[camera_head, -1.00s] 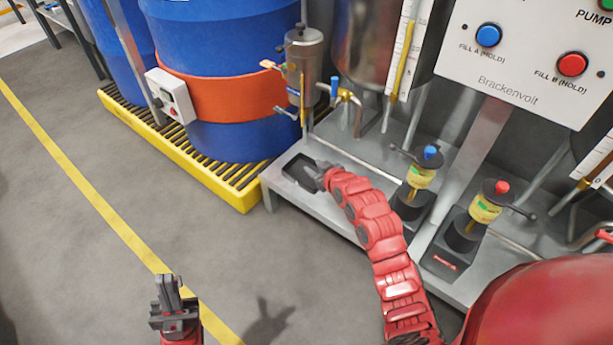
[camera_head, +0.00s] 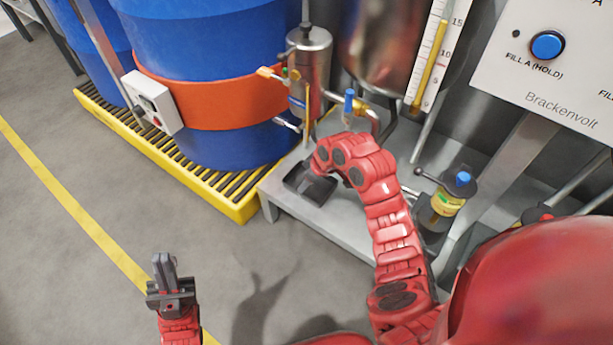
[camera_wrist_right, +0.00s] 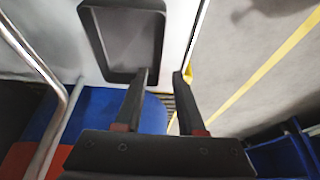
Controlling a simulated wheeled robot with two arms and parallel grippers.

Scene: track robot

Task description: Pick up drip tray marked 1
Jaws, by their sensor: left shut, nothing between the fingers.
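A dark, shallow rectangular drip tray (camera_head: 310,187) sits at the left end of the grey metal bench; no number shows on it. It also shows in the right wrist view (camera_wrist_right: 127,42), at top left. My right gripper (camera_wrist_right: 161,74) is open and empty between its fingers. Its left fingertip overlaps the tray's near edge in that view, and its right fingertip is beside the tray; I cannot tell whether they touch it. In the head view my right arm hides this gripper's fingers. My left gripper (camera_head: 165,262) is shut and empty, low over the floor.
The metal bench (camera_head: 285,206) carries a steel canister (camera_head: 308,65) above the tray and a blue-knobbed pump (camera_head: 447,203). Blue drums (camera_head: 210,50) stand on a yellow grated pallet (camera_head: 225,198) to the left. The floor in front is clear.

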